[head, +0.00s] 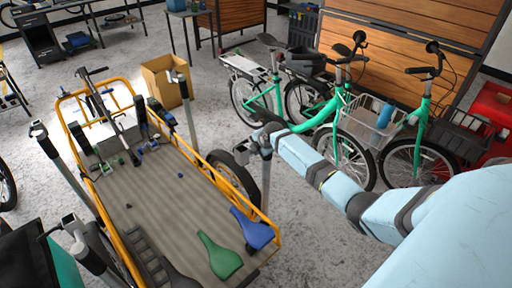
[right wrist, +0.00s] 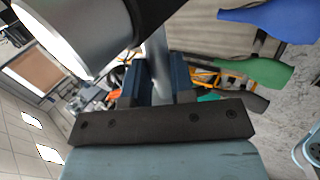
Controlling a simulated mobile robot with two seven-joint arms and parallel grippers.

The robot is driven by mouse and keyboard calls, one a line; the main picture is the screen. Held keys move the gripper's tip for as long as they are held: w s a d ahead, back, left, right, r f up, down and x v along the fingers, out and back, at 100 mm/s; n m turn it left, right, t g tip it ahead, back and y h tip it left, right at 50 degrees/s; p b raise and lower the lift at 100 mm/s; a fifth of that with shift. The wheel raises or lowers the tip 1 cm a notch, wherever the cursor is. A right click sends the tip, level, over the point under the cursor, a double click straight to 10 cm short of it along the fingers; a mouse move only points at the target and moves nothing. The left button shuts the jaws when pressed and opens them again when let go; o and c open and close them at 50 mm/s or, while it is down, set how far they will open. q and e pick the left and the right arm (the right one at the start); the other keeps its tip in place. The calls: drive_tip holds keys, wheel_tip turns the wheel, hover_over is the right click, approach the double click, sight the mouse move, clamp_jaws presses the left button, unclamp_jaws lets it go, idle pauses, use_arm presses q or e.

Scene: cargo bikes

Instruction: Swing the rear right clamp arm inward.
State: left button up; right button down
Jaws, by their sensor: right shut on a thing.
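A yellow-framed cargo bed (head: 150,205) stands between several upright grey posts with clamp heads. My right gripper (head: 262,140) is at the top of the nearer post on the right side (head: 265,185), by its clamp arm (head: 267,127). In the right wrist view its two dark blue fingers (right wrist: 156,85) are shut on a grey bar (right wrist: 158,65), the clamp arm as far as I can tell. A large pale cylinder (right wrist: 70,35) hides part of that view. The farther right post (head: 188,105) carries another clamp head (head: 177,76). My left gripper does not show.
A green saddle (head: 219,256) and a blue saddle (head: 252,229) lie at the bed's near end. Loose small parts and a tool lie farther up it. Green bicycles (head: 335,115) stand behind my right arm. A cardboard box (head: 160,82) stands beyond the bed.

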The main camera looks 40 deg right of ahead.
drive_tip(key=shift+s+f+n, duration=0.1)
drive_tip(key=shift+s+n, duration=0.2)
drive_tip(key=shift+n, duration=0.1)
drive_tip(key=c, duration=1)
unclamp_jaws()
drive_tip(key=shift+o, duration=0.2)
drive_tip(key=shift+y, duration=0.3)
drive_tip(key=a+v, duration=0.1)
drive_tip(key=v, duration=1.3)
drive_tip(key=shift+d+b, duration=0.4)
